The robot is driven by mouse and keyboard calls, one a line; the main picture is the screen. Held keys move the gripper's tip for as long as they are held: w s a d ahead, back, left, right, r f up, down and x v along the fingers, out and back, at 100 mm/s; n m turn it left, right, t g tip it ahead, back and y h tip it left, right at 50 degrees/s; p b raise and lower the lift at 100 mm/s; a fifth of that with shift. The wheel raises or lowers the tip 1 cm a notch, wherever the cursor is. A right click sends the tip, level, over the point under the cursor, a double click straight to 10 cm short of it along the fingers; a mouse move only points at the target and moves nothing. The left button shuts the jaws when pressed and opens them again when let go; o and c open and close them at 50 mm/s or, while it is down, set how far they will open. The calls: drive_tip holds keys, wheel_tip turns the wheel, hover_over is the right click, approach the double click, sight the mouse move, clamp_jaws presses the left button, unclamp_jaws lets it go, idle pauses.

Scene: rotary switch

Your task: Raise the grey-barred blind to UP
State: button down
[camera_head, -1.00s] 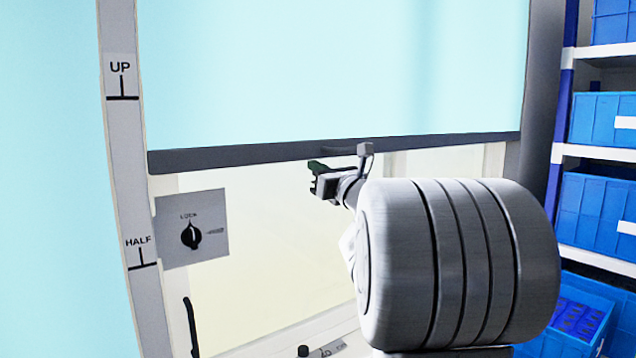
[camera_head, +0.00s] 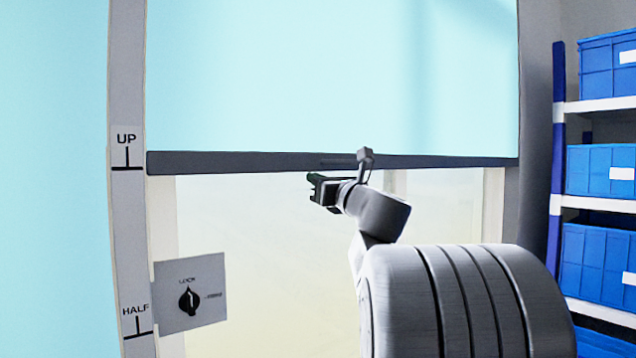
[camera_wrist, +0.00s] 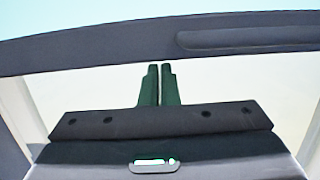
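The blind's dark grey bar (camera_head: 240,162) runs across the window below the pale blue blind (camera_head: 330,70). Its left end is about level with the line under the UP label (camera_head: 126,139). My gripper (camera_head: 314,188) is just under the bar, near its middle. In the wrist view, the green fingers (camera_wrist: 160,70) are together with only a thin gap and nothing between them. Their tips lie at the lower edge of the bar (camera_wrist: 100,54); I cannot tell whether they touch it. A long recessed grip (camera_wrist: 250,35) shows on the bar, right of the fingers.
A LOCK plate with a black rotary knob (camera_head: 189,302) is at lower left. The HALF label (camera_head: 136,311) is on the grey side strip. Shelves with blue bins (camera_head: 600,170) stand at the right. The window below the bar is clear around my gripper.

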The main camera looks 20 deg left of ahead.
drive_tip(key=shift+s+r, duration=0.1)
drive_tip(key=shift+r, duration=0.25)
wheel_tip(320, 180, down, 5)
drive_tip(key=b, duration=0.6)
drive_tip(key=b+v, duration=0.2)
drive_tip(key=v, duration=0.7)
drive_tip(key=shift+s+d, duration=0.2)
drive_tip(key=shift+d, duration=0.15)
drive_tip(key=w+a+r+p, duration=0.5)
drive_tip(key=a+r+p, duration=0.1)
drive_tip(key=a+p, duration=0.1)
drive_tip(key=shift+w+a+r+p, duration=0.3)
drive_tip(key=shift+a+r+p, duration=0.05)
drive_tip(key=shift+a+p, duration=0.1)
